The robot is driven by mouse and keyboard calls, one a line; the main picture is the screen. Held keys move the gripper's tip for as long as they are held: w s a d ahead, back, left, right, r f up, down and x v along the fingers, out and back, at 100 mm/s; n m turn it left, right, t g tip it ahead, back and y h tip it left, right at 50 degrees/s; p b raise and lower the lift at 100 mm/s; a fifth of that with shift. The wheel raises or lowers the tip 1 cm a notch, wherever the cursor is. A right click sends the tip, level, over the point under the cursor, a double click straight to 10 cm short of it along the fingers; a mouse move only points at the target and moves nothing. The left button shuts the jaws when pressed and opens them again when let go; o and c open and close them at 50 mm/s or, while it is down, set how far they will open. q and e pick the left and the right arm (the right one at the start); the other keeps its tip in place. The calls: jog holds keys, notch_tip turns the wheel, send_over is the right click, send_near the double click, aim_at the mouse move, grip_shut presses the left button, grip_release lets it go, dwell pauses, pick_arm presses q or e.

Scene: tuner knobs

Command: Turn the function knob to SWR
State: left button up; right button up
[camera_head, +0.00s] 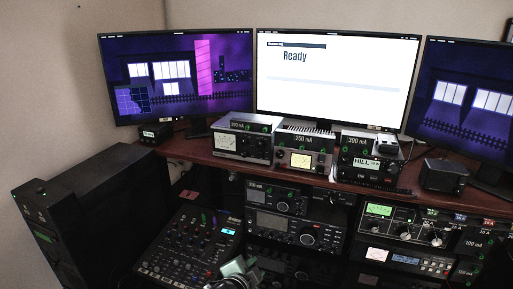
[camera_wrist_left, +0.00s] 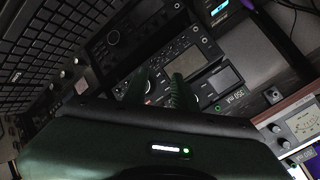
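A tuner-like unit (camera_head: 400,224) with a green-lit meter (camera_head: 379,210) and several round knobs stands at the right of the lower rack in the head view. One of its knobs (camera_head: 436,239) sits toward the right of the panel. The knob labels are too small to read, so I cannot tell which knob is the function knob or where it points. My left gripper (camera_head: 238,269) is low in the middle of the head view, left of the tuner and apart from it. In the left wrist view its two dark green fingers (camera_wrist_left: 160,90) stand apart with nothing between them. My right gripper is not in view.
A mixing console (camera_head: 190,245) lies left of my left gripper. Radio units (camera_head: 295,230) stand behind it under the reddish desk shelf (camera_head: 205,155). Small meter boxes (camera_head: 300,150) stand on the shelf. A screen (camera_head: 330,75) behind reads "Ready".

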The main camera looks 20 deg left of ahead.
pick_arm(q)
jog(key=w+a+r+m+t, duration=0.2)
jog(key=w+r+m+t, duration=0.15)
jog(key=w+r, duration=0.65)
jog(key=m+t, duration=0.3)
jog(key=m, duration=0.2)
send_near(259, 145)
jog(key=w+p, duration=0.2)
jog(key=w, duration=0.6)
jog(key=shift+w, duration=0.1)
grip_shut()
